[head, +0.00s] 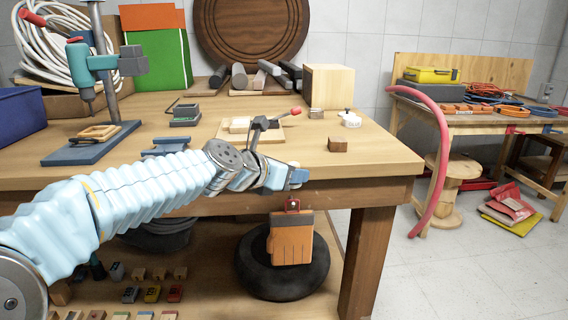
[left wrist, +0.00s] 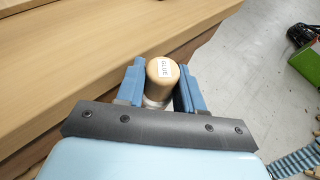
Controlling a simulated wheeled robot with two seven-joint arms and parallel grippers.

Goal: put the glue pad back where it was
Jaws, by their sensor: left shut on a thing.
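The glue pad (left wrist: 162,70) is a pale wooden, round-topped piece with a white label reading GLUE. In the left wrist view it sits between the two blue fingers of my left gripper (left wrist: 161,88), which is shut on it. Its lower part is mostly hidden by the gripper. In the head view my left gripper (head: 297,178) is at the front edge of the wooden workbench (head: 380,158), and the pad cannot be made out clearly there.
A small wooden block (head: 337,145) and a white item (head: 350,119) stand on the bench's right part. A board with a red-tipped lever clamp (head: 275,128) lies behind my gripper. An orange pouch (head: 291,243) hangs below the front edge. The bench's right front corner is clear.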

